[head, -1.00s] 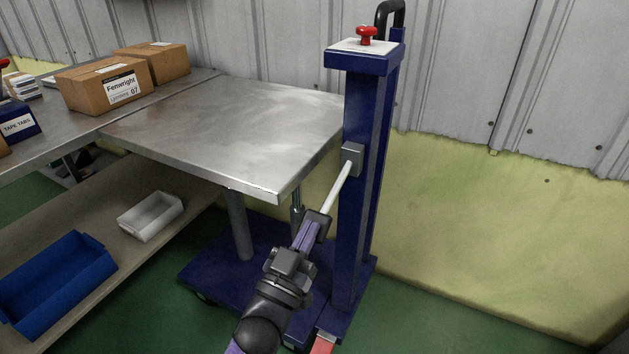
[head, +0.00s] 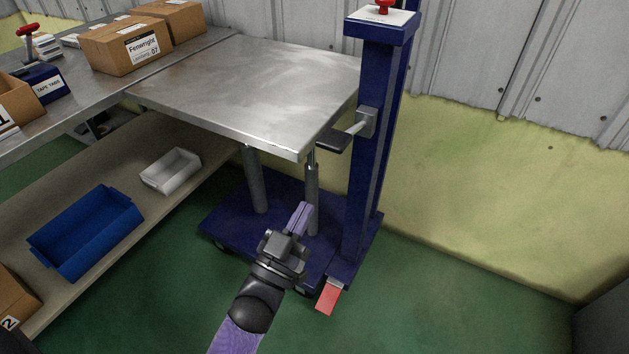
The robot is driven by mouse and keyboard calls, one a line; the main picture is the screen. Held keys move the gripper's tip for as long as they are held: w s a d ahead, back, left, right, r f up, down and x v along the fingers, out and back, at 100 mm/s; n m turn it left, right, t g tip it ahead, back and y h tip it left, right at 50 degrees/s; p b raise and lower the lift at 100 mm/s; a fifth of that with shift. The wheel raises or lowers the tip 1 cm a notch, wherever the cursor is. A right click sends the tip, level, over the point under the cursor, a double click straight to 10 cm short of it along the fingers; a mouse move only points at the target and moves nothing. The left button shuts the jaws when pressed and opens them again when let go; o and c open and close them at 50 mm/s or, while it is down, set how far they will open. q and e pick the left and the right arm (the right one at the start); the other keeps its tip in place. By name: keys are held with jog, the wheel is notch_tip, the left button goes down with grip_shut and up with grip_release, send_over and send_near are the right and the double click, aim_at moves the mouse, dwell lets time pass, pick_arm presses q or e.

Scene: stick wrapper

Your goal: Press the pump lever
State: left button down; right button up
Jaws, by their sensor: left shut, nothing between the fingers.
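The lever is a short pale rod with a flat dark pad (head: 334,142) on its end. It comes out of a grey bracket (head: 367,122) on the side of the blue post (head: 365,190), beside the front corner of the metal lift table (head: 240,90). The pad stands roughly level. My left gripper (head: 302,212) is shut and empty, with purple fingers pointing up the picture. It appears below the pad in the head view, apart from it. My right gripper is not in view.
A red pedal (head: 328,298) sticks out at the foot of the post. A red knob (head: 384,5) tops the post. At left, a bench holds boxes (head: 125,48); its lower shelf holds a blue bin (head: 85,235) and a white bin (head: 170,170). Green floor (head: 440,310) at right is clear.

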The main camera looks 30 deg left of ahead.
pick_arm(q)
jog(key=v, duration=0.4)
jog(key=shift+r, duration=0.15)
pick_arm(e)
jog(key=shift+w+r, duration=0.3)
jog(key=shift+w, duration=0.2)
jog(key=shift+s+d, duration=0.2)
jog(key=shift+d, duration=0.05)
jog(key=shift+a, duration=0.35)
